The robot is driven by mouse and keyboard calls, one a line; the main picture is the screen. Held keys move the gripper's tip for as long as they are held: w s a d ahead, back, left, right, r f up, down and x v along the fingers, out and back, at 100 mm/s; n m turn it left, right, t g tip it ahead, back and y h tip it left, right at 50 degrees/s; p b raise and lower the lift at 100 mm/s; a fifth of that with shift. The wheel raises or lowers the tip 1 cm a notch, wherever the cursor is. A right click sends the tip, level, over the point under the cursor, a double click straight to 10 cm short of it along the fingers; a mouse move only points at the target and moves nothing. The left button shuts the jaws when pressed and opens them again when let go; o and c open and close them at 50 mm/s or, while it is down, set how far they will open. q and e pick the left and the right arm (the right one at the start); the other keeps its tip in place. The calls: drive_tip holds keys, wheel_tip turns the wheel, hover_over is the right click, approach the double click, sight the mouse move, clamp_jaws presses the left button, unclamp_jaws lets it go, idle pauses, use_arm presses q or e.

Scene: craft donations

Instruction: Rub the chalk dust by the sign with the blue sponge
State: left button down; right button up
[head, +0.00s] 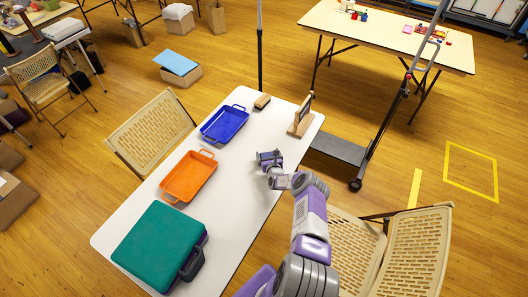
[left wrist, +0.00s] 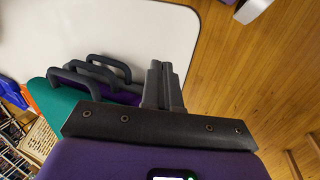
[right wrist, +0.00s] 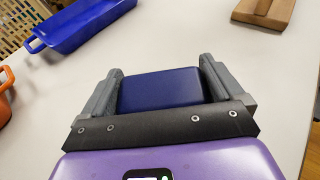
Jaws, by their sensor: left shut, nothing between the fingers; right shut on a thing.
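My right gripper (head: 268,160) is over the white table (head: 232,180), shut on the blue sponge. The sponge shows as a dark blue block (right wrist: 160,90) between its two fingers (right wrist: 160,85). The sign (head: 306,106) stands upright on a wooden base (head: 298,126) near the table's far right end, beyond this gripper. The base also shows at the top of the right wrist view (right wrist: 266,10). I cannot make out any chalk dust on the table. My left gripper (left wrist: 163,85) is shut and empty, near the table edge by the teal case (left wrist: 58,100).
A blue tray (head: 224,124), an orange tray (head: 188,177) and the teal case (head: 160,243) line the table's left side. A wooden-backed eraser (head: 262,101) lies near the far end. Folding chairs (head: 150,130) stand beside the table. The tabletop around the sign looks clear.

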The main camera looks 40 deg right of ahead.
drive_tip(key=shift+s+d+f+p, duration=0.15)
drive_tip(key=shift+s+p, duration=0.1)
drive_tip(key=shift+s, duration=0.4)
drive_tip(key=shift+s+d+r+p, duration=0.1)
drive_tip(key=shift+s+d+p, duration=0.15)
drive_tip(key=shift+s, duration=0.35)
drive_tip(key=shift+s+d+f+p, duration=0.1)
drive_tip(key=shift+s+p, duration=0.2)
drive_tip(key=shift+s, duration=0.35)
drive_tip(key=shift+w+r+p, duration=0.1)
drive_tip(key=shift+r+p, duration=0.45)
drive_tip(key=shift+r, duration=0.15)
wheel_tip(320, 180, up, 5)
drive_tip(key=p, duration=0.4)
wheel_tip(320, 180, up, 3)
drive_tip(key=p, duration=0.3)
drive_tip(key=shift+r, duration=0.1)
